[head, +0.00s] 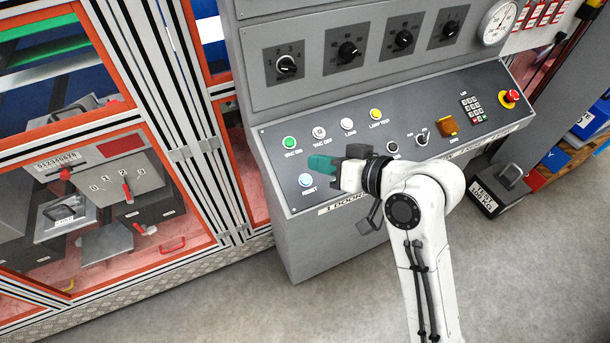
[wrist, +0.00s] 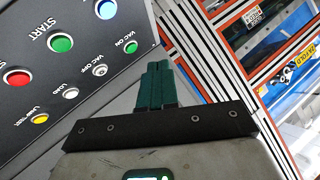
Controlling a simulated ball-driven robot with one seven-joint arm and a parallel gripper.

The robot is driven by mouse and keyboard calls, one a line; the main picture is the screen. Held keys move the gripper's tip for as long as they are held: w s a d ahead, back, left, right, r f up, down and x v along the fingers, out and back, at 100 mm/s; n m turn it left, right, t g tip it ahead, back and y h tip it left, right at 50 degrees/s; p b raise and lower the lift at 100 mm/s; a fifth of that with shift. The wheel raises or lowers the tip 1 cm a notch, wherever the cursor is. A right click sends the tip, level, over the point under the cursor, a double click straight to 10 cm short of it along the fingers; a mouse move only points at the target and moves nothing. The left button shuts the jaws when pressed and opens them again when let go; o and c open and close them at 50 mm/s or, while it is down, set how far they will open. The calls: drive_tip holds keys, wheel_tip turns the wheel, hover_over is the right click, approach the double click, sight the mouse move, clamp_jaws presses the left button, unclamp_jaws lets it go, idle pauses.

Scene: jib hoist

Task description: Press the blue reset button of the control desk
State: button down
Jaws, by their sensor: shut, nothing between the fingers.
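The blue reset button (head: 306,180) sits at the lower left of the sloped control desk (head: 283,164), with its RESET label beside it. In the wrist view the blue button (wrist: 105,9) is at the top edge, left of and beyond the fingertips. My gripper (head: 312,161) is shut and empty. In the head view its teal fingertips appear just above and right of the blue button, seemingly apart from it. In the wrist view the closed fingers (wrist: 157,66) point toward the top. My gripper hides part of the desk's lower row in the head view.
A green VAC ON button (head: 290,142), a white VAC OFF button (head: 319,132) and a yellow button (head: 375,114) lie close by. The wrist view shows a green START button (wrist: 61,43) and a red button (wrist: 18,77). A framed cage (head: 192,150) stands left.

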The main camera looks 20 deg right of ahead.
idle(0.3)
drive_tip(key=b, duration=0.7)
hover_over(306, 180)
drive_tip(key=s, duration=0.3)
drive_tip(key=f, duration=0.6)
drive_tip(key=shift+s+d, duration=0.2)
drive_tip(key=shift+d, duration=0.15)
drive_tip(key=shift+w+f+b, duration=0.2)
drive_tip(key=shift+w+f, duration=0.1)
drive_tip(key=shift+f, duration=0.2)
drive_tip(key=shift+w+f+b, duration=0.2)
drive_tip(key=shift+w+f, duration=0.05)
drive_tip(key=shift+f, duration=0.25)
drive_tip(key=shift+f, duration=0.15)
drive_tip(key=shift+w+f, duration=0.15)
drive_tip(key=shift+f, duration=0.1)
drive_tip(key=shift+w+f, duration=0.2)
drive_tip(key=shift+f, duration=0.25)
idle(0.7)
drive_tip(key=shift+r, duration=0.1)
drive_tip(key=shift+s+r+p, duration=0.4)
drive_tip(key=shift+r+p, duration=0.3)
drive_tip(key=shift+r, duration=0.05)
